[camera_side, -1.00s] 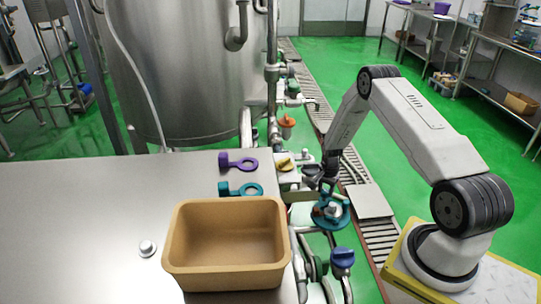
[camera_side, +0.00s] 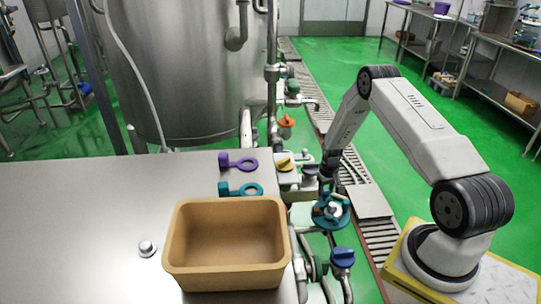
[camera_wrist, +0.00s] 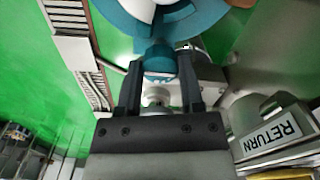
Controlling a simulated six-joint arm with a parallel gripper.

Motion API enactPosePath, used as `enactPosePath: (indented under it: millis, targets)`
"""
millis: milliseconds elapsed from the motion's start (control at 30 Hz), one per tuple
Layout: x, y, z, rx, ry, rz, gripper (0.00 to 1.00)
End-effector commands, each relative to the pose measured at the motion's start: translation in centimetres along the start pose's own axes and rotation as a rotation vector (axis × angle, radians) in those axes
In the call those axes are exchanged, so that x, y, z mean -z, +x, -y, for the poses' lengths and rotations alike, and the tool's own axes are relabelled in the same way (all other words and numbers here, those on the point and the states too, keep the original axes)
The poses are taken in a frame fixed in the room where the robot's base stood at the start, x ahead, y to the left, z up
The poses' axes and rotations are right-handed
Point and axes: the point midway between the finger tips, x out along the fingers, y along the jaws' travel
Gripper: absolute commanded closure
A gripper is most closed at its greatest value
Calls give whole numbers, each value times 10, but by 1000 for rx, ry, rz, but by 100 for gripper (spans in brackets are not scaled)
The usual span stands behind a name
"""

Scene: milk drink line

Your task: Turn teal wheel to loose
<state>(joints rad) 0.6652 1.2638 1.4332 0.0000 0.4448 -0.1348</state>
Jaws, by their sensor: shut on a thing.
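The teal wheel (camera_side: 338,218) is mounted on the pipework just right of the table. It has a pale hub in its middle. In the wrist view the teal wheel (camera_wrist: 205,18) fills the top, with a teal knob at its near edge between my fingers. My gripper (camera_side: 325,190) reaches down to the wheel's far side. In the wrist view my gripper (camera_wrist: 160,75) is shut on that part of the wheel. The wheel's exact turn position cannot be read.
A tan bin (camera_side: 226,283) stands on the steel table (camera_side: 80,220). Purple (camera_side: 238,162) and teal (camera_side: 240,189) ring-ended pieces lie behind it. A blue knob (camera_side: 343,257) and a yellow one (camera_side: 285,163) sit on nearby pipes. A RETURN plate (camera_wrist: 272,137) is right of my fingers.

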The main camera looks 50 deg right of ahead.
Motion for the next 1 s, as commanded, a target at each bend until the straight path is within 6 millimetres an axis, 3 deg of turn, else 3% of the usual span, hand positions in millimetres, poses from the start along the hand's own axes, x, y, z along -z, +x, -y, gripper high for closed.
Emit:
enactPosePath:
  millis: [500,1000]
  targets:
    - [1,0,0,0,-432,-1,100]
    - [1,0,0,-1,-549,-1,100]
